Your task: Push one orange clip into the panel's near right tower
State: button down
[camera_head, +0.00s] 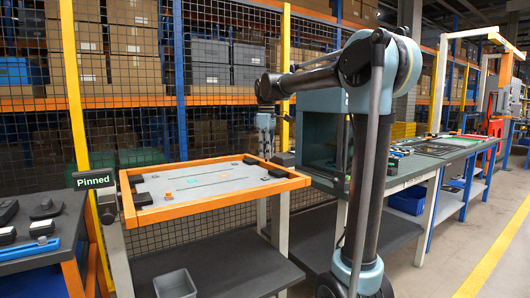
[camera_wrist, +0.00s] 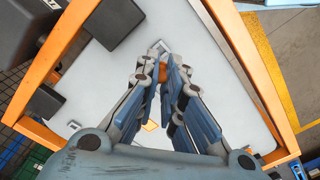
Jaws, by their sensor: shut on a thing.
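The panel (camera_head: 215,181) is a light grey board in an orange frame on a stand; its grey face (camera_wrist: 215,38) fills much of the wrist view. My gripper (camera_head: 267,156) hangs low over its right part. In the wrist view my gripper (camera_wrist: 174,70) is shut on a small orange clip (camera_wrist: 163,74), mostly hidden by the fingers. A small pale square fitting (camera_wrist: 160,46) shows just beyond the fingertips, possibly a tower; I cannot tell whether the clip touches it. An orange patch (camera_wrist: 151,125) shows on the panel below the fingers.
Dark blocks sit on the panel near its frame (camera_wrist: 113,22) (camera_wrist: 45,102). A "Pinned" sign (camera_head: 94,180) stands at its left corner. A grey bin (camera_head: 174,284) is on the shelf below. Left is a bench with dark parts (camera_head: 45,210); right is a workbench (camera_head: 440,148).

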aim_at(265, 180)
jog(key=shift+w+a+f, duration=0.1)
jog(key=shift+a+f, duration=0.1)
jog(key=shift+f, duration=2.6)
jog(key=shift+f, duration=1.25)
dwell(0.8)
jog(key=c, duration=1.7)
grip_release()
jog(key=shift+o, duration=0.2)
